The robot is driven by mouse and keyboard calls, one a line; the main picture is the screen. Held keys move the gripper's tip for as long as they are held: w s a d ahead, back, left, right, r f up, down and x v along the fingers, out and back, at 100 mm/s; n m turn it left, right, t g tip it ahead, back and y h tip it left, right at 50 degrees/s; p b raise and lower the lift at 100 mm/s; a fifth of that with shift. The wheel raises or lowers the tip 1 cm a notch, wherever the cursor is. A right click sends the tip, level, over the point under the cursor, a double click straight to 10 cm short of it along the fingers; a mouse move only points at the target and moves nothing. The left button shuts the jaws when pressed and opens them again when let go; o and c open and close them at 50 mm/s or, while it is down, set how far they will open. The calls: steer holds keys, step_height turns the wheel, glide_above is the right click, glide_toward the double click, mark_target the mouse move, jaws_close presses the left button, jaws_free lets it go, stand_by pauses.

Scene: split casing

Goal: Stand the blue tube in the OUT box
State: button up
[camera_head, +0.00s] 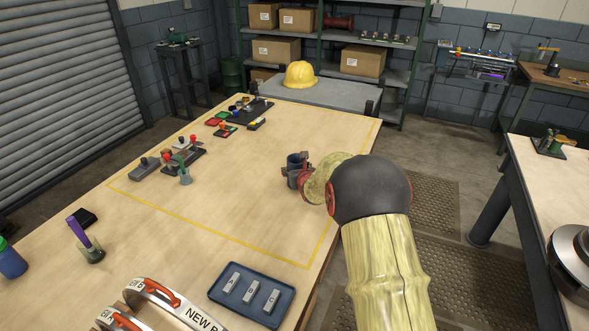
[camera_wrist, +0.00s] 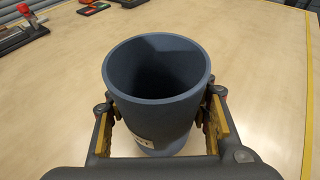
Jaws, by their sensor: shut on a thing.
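A dark blue-grey hollow tube (camera_wrist: 155,99) stands upright between the fingers of my gripper (camera_wrist: 163,122) in the wrist view. Its open top faces the camera and its inside looks empty. My arm hides part of the gripper. I cannot pick out a box marked OUT.
Carriers with orange-red handles (camera_head: 160,297), one lettered "NEW", sit at the near edge beside a blue tray (camera_head: 216,291) of grey blocks. A blue bottle (camera_head: 11,261) and a purple-handled item (camera_head: 79,233) are at left. Several parts (camera_head: 183,158) lie farther back. The table middle is clear.

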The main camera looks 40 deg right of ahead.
steer(key=shift+f, duration=0.25)
steer(key=o, duration=1.3)
steer(key=shift+r, duration=0.1)
